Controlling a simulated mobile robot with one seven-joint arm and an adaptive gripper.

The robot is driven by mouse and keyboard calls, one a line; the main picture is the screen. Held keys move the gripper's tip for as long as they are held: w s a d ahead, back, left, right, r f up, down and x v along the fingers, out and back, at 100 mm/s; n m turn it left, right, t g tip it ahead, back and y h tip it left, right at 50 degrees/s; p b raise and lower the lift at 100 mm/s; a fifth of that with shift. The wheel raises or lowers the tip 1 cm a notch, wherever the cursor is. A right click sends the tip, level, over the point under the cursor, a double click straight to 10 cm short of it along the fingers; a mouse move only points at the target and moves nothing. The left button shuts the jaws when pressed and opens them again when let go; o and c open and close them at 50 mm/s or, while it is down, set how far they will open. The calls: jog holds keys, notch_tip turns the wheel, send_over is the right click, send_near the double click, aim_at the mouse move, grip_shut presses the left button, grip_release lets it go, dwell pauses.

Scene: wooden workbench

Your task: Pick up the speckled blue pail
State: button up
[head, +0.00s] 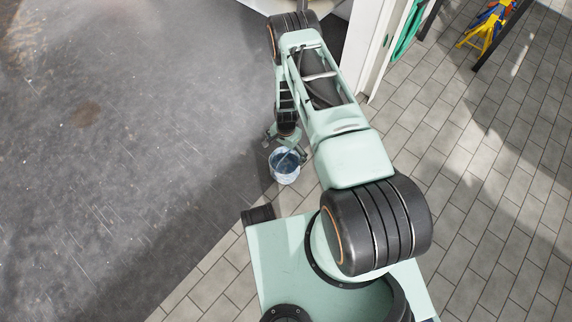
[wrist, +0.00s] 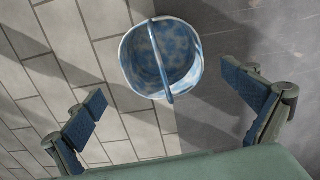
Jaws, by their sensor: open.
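The speckled blue pail (head: 285,172) stands on the floor in the head view, close in front of my base. Its inside is mottled blue and white, its outer wall is pale, and a blue handle arches across its opening. In the wrist view the pail (wrist: 133,76) lies above and between the fingers, apart from both. My gripper (head: 285,146) hangs at the pail's far side in the head view, partly overlapping its rim. In the wrist view my gripper (wrist: 170,105) is wide open, with blue finger pads and nothing between them.
The pail is near the border between the dark grey floor (head: 130,140) and the light tiles (head: 470,180). A white door frame (head: 371,45) stands to the right of my arm. A yellow and blue object (head: 487,27) is at the upper right. The dark floor at left is clear.

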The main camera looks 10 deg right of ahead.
jog(key=f+b, duration=0.4)
jog(key=f, duration=0.5)
jog(key=shift+a+f, duration=0.2)
jog(key=shift+w+r, duration=0.1)
jog(key=c, duration=1)
